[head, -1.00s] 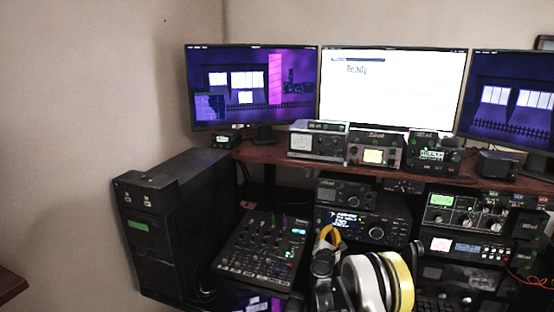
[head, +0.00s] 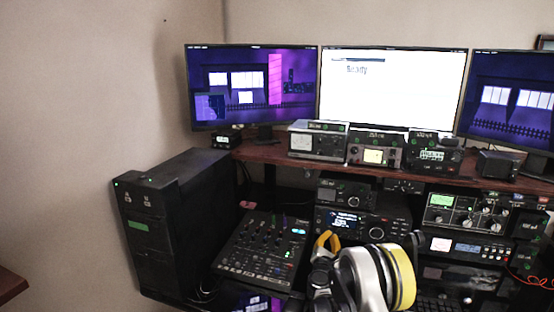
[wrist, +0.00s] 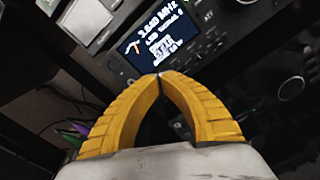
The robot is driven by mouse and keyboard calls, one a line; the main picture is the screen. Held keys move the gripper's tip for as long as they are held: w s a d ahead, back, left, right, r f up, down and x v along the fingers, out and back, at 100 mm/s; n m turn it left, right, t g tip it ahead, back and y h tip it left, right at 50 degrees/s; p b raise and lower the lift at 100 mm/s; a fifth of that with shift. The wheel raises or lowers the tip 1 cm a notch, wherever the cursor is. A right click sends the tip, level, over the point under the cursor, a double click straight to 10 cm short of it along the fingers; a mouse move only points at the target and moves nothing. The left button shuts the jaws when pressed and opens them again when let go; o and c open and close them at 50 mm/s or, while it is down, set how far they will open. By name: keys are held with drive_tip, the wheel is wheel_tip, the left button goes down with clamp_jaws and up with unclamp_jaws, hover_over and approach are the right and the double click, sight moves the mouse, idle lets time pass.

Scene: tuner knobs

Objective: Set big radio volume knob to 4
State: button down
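The big radio (head: 396,214) is a black unit with a lit display (head: 345,222) and a large round knob (head: 376,232), under the wooden shelf. In the wrist view its display (wrist: 160,38) sits just beyond my fingertips, and a dark round knob (wrist: 291,88) lies to the right. I cannot tell which knob is the volume knob, nor read its setting. My gripper (head: 327,236) is in front of the radio, low and left of the large knob. In the wrist view its yellow fingers (wrist: 158,77) meet at the tips with nothing seen between them.
A mixer (head: 262,250) with several knobs lies left of my gripper. A black tower (head: 170,225) stands farther left. More radio units (head: 466,213) are stacked at the right. The wooden shelf (head: 270,154) above carries several small devices and monitors.

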drive_tip(key=shift+v, duration=0.8)
